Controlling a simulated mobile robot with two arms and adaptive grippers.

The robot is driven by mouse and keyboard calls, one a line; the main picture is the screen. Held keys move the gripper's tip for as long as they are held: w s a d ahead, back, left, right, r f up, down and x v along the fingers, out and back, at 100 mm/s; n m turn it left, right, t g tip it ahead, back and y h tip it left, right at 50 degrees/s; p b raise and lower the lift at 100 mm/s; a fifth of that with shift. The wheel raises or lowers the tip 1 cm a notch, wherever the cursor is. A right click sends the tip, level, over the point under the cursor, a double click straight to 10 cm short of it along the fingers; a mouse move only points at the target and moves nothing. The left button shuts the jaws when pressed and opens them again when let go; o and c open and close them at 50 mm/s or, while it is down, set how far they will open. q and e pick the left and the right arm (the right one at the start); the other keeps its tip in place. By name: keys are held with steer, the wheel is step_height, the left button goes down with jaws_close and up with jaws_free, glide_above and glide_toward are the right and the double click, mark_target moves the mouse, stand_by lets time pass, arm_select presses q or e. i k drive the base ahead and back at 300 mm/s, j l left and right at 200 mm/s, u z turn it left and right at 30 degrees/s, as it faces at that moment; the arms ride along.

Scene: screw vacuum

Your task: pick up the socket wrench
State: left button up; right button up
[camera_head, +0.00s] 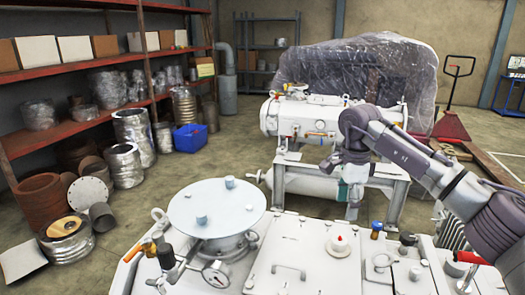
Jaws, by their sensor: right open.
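My right arm comes in from the right, bends at the top and points down. My right gripper (352,205) hangs over the back edge of the white machine cover (310,262), with nothing seen between its fingers. It is small in the view. I cannot make out a socket wrench for certain. An orange-handled part (140,250) lies at the left edge of the cover, and a red handle (471,258) shows at the right; I cannot tell if either is a wrench. My left gripper is not in view.
A white tank on a frame (300,117) stands behind.

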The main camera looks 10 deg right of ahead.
mark_target(462, 288)
steer(key=k, duration=1.5)
